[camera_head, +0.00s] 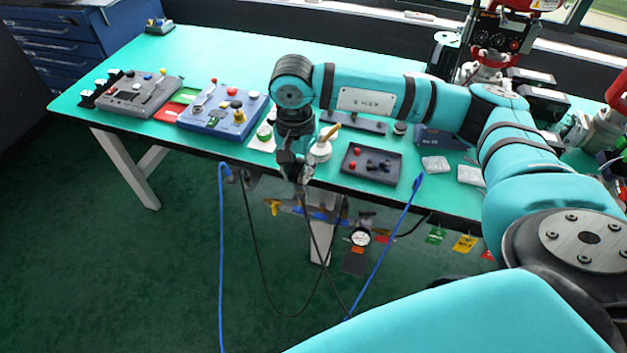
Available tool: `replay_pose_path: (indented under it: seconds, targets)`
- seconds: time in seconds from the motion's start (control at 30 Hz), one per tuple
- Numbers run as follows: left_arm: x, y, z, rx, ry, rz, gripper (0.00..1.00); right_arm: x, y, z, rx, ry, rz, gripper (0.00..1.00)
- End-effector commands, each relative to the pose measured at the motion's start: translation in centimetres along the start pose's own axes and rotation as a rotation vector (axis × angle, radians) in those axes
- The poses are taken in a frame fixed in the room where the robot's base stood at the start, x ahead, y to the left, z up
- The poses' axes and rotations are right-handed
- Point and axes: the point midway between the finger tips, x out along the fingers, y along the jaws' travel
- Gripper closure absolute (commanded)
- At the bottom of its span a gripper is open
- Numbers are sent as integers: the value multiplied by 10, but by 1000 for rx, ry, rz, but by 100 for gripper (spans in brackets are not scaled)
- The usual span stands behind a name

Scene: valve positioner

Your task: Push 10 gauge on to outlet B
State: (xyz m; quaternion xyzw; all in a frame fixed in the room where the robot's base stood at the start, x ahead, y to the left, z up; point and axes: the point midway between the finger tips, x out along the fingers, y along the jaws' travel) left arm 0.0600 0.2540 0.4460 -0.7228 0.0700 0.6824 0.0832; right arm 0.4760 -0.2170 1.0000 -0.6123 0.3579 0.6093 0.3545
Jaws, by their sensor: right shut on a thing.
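My right gripper (296,168) points down at the front edge of the teal table. It is shut on a small hose end (306,174), mostly hidden by the fingers. A thin dark hose hangs from about there. A round white-faced gauge (361,237) is below the table edge, right of the gripper and apart from it. Its markings are too small to read. Outlet B cannot be made out; small fittings (318,214) are on the assembly under the table edge, below the gripper. My left gripper is not in view.
Blue hoses (221,260) hang in front of the table (250,50). A white bottle (320,150) and a dark tray (371,165) stand close to the gripper. Blue (222,112) and grey (140,95) fixtures are at left. Coloured tags (464,243) hang at right.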

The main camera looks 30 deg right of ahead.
Motion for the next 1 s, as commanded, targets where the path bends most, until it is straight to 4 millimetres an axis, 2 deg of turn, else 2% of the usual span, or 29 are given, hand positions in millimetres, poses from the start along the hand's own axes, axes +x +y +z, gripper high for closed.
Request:
replay_pose_path:
  seconds: [0.03, 0.2, 0.3, 0.4, 0.6, 0.8, 1.0]
  targets:
    - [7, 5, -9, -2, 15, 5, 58, 18, -5, -15, 176, -5, 7, 100]
    - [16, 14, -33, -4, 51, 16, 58, 62, -10, -65, 756, -2, 8, 100]
    - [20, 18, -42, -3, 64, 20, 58, 85, -5, -87, 1027, -1, 8, 100]
    - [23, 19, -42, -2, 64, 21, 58, 102, 1, -103, 1221, -2, 5, 100]
    - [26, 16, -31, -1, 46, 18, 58, 116, 7, -115, 1380, -3, 1, 100]
    - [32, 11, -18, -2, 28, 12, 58, 125, 7, -115, 1383, -2, 0, 100]
    - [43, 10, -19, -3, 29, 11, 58, 142, 7, -115, 1381, -2, 0, 100]
